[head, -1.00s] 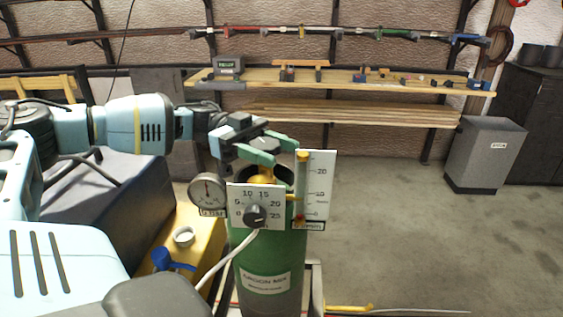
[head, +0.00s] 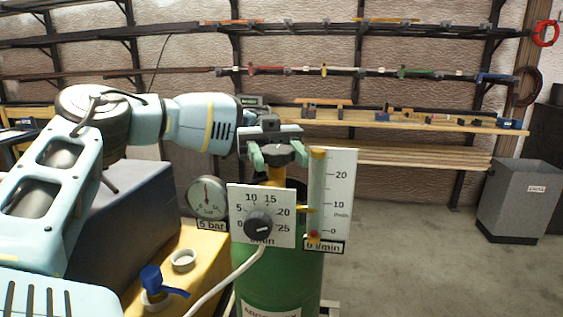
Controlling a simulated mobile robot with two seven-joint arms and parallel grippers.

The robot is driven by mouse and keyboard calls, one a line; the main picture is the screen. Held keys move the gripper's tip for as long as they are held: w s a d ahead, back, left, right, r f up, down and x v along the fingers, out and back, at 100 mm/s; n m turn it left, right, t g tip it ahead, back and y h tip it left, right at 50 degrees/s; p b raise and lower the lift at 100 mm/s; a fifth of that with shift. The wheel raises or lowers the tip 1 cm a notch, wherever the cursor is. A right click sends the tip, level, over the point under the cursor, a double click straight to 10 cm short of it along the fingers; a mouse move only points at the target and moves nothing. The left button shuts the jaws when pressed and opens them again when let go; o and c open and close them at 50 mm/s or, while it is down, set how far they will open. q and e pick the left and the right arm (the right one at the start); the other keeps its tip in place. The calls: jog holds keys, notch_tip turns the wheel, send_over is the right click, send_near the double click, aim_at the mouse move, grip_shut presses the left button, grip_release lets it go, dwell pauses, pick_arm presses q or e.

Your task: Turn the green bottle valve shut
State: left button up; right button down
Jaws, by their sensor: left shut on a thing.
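The green bottle (head: 277,277) stands upright at the centre, its lower part cut off by the frame. Its valve (head: 281,153) is a dark handwheel on top of a brass neck (head: 276,174). My left gripper (head: 280,155) is over the bottle top, with one green finger on each side of the handwheel, shut on it. The gripper partly hides the wheel. My right gripper is not in view.
A dial plate with a black knob (head: 258,226), a round gauge (head: 207,197) labelled 5 bar and a flow tube (head: 316,193) crowd the bottle's front. A white hose (head: 226,283) runs down left. A yellow box (head: 188,260) stands left.

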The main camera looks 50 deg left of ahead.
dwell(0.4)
pick_arm(q)
jog(key=o, duration=1)
jog(key=shift+c, duration=0.2)
